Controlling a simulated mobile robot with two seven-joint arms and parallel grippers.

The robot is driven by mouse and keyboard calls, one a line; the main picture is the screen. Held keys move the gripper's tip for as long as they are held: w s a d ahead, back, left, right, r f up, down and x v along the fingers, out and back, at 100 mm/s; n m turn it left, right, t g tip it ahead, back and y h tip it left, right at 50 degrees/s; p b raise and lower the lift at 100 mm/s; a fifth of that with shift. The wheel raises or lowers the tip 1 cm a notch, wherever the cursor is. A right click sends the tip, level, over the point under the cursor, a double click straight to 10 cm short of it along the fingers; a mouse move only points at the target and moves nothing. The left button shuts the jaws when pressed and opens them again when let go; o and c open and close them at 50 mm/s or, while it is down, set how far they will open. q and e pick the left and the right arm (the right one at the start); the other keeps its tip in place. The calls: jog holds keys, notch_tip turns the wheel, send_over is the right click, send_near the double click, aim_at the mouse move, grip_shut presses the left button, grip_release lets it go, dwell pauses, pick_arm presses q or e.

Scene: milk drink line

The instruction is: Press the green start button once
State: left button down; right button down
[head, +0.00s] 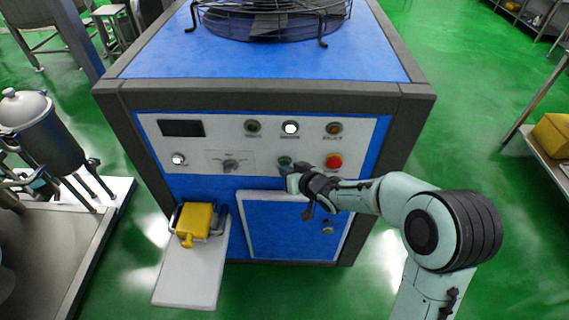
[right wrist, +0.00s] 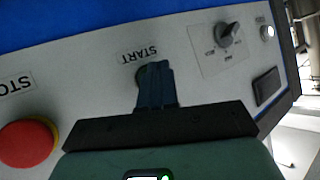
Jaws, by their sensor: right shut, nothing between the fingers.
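The green start button (head: 284,161) is on the white control panel (head: 215,130) of the blue machine, in its lower row. My right gripper (head: 290,178) is shut and empty, with its fingertips just below the button in the head view. In the right wrist view the closed fingers (right wrist: 156,82) point at the panel right by the START label (right wrist: 138,54). They cover most of the button there, leaving a small green edge. I cannot tell whether the fingertips touch it. My left gripper is not in view.
A red stop button (head: 334,160) with a yellow collar sits beside the start button; it also shows in the right wrist view (right wrist: 27,143). A selector knob (head: 231,164) is on the other side.

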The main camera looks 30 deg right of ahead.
jog(key=shift+w+d, duration=0.2)
jog(key=shift+w, duration=0.2)
dwell(0.6)
jog(key=shift+s, duration=0.1)
jog(key=shift+s+a+b, duration=0.45)
jog(key=shift+s+b, duration=0.1)
jog(key=shift+s, duration=0.15)
jog(key=shift+s+a+b, duration=0.3)
jog(key=shift+s+a, duration=0.15)
jog(key=shift+s, duration=0.25)
jog(key=shift+s+a+b, duration=0.35)
jog(key=shift+s+a, duration=0.05)
jog(key=shift+s, duration=0.3)
jog(key=shift+s+a+b, duration=0.3)
jog(key=shift+s+a, duration=0.15)
jog(key=shift+s, duration=0.25)
